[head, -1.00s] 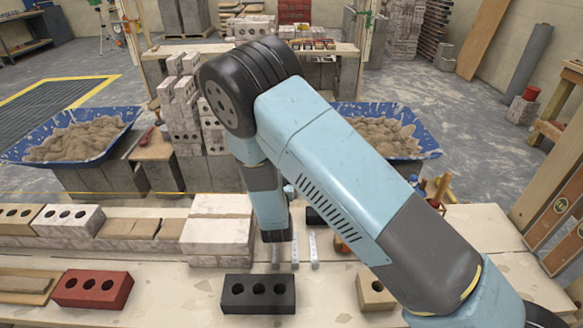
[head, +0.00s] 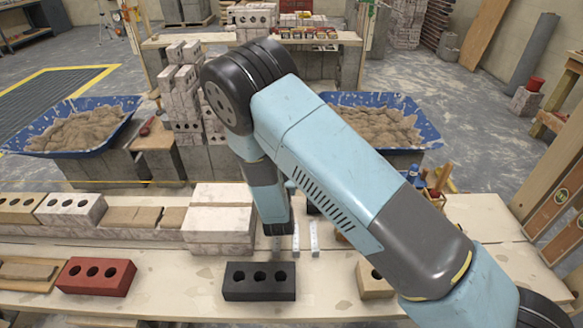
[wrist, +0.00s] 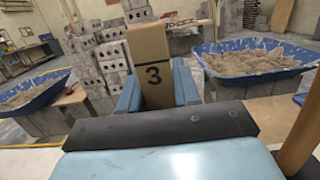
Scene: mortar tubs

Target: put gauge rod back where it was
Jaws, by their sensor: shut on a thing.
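The gauge rod (wrist: 154,62) is a tan wooden piece with a black "3" and a dark line on its face. In the wrist view it stands up between the two blue-grey fingers of my gripper (wrist: 157,92), which is shut on it. Its lower end is hidden behind the dark edge of my wrist. In the head view my arm covers the middle of the bench, and I cannot make out the rod there.
On the bench (head: 180,299) are a black brick (head: 259,281), a red brick (head: 95,276), a tan brick (head: 373,280) and a row of pale blocks (head: 219,219). Behind stand blue mortar tubs (head: 436,140) and stacked bricks (head: 186,107). A wooden board (head: 553,212) leans at right.

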